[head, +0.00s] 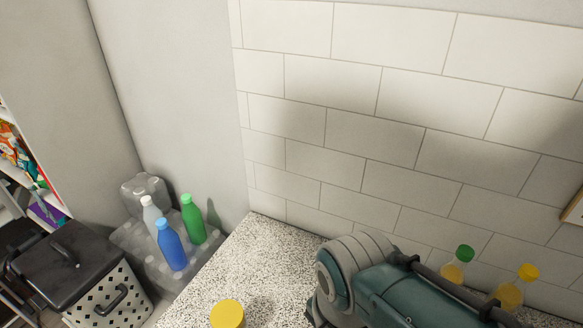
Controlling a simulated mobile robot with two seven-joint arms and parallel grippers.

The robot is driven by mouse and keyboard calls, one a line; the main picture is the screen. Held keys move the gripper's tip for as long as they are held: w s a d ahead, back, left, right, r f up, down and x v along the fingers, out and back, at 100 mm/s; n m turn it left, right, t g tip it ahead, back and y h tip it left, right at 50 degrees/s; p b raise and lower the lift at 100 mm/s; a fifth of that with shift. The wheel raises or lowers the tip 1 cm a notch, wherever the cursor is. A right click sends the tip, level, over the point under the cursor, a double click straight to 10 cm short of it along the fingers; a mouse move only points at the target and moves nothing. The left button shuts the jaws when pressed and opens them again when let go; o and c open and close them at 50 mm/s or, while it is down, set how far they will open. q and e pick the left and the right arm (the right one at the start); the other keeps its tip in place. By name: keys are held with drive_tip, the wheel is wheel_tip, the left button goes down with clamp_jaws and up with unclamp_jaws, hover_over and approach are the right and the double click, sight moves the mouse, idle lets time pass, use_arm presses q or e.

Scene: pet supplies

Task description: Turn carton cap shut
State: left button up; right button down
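No carton can be made out for certain. A round yellow top (228,312), like a lid or cap, shows at the bottom edge on the speckled counter (262,262); what lies below it is cut off. Behind my teal and grey arm link at the lower right stand two clear containers with yellowish contents, one with a green cap (464,253) and one with a yellow cap (528,272). Their lower parts are hidden by the arm. Neither of my grippers shows in the head view.
Left of the counter, blue (171,248), green (193,218) and pale (151,216) bottles stand among clear bottles. A black-lidded bin (68,262) is farther left, near a stocked shelf (22,165). A tiled wall (370,150) backs the counter.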

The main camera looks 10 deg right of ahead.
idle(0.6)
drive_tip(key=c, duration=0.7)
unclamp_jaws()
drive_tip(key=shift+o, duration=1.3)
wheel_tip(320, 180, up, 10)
drive_tip(key=p, duration=1)
